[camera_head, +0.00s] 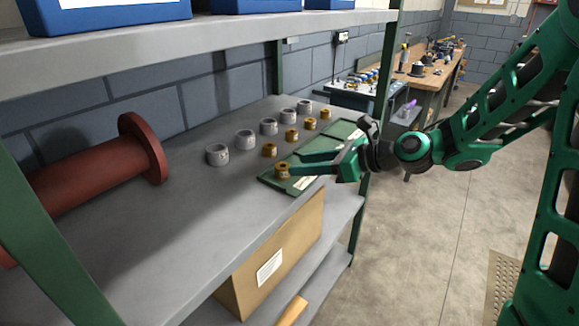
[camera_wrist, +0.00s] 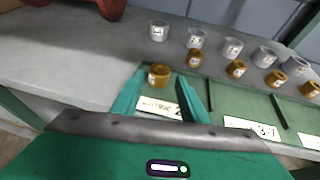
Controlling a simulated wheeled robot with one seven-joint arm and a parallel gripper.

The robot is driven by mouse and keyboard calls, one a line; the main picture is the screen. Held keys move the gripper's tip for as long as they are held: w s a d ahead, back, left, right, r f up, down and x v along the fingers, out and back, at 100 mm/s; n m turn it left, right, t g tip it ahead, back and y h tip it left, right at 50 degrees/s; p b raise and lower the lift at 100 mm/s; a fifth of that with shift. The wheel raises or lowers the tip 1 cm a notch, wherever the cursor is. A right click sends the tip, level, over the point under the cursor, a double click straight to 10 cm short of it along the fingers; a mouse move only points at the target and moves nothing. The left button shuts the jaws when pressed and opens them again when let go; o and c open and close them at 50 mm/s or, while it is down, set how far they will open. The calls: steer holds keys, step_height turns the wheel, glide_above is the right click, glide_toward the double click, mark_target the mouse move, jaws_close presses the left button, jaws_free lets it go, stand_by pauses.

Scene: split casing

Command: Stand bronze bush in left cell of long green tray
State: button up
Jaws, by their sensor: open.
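A bronze bush (camera_head: 282,171) stands upright in the left cell of the long green tray (camera_head: 337,134), at the tray's near left end in the head view. In the wrist view the bush (camera_wrist: 158,76) sits towards the back of that cell, behind a white label, with its hole facing up. My gripper (camera_head: 296,164) is open, with its fingers reaching over the tray. In the wrist view the gripper (camera_wrist: 161,78) has one finger on each side of the bush, with a visible gap at least on the right. The tray (camera_wrist: 240,100) has dark dividers and labels along its front.
Several other bronze bushes (camera_head: 291,135) stand in a row behind the tray. Several grey rings (camera_head: 245,140) stand in a row behind them. A red flanged spool (camera_head: 100,165) lies on the left of the grey shelf (camera_head: 190,200). A green post rises behind the tray.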

steer(key=v, duration=0.4)
steer(key=shift+s+d+r, duration=0.15)
steer(key=shift+d, duration=0.15)
steer(key=s+d+f+n+g+h, duration=0.1)
steer(key=s+d+f+n+h, duration=0.35)
steer(key=d, duration=0.45)
steer(key=s+d+f+n+g+h, duration=0.2)
steer(key=s+d+n+h, duration=0.2)
steer(key=s+d+n, duration=0.4)
steer(key=s+d+n+g+h, duration=0.1)
steer(key=s+d+n+g, duration=0.1)
steer(key=s+d, duration=0.4)
steer(key=s+d+n+g+h, duration=0.1)
steer(key=s+d+n+h, duration=0.1)
steer(key=s+d, duration=0.5)
steer(key=s+n, duration=0.1)
steer(key=s, duration=0.4)
steer(key=shift+s+r+g, duration=0.15)
steer(key=shift+r+g, duration=0.1)
steer(key=shift+g, duration=0.15)
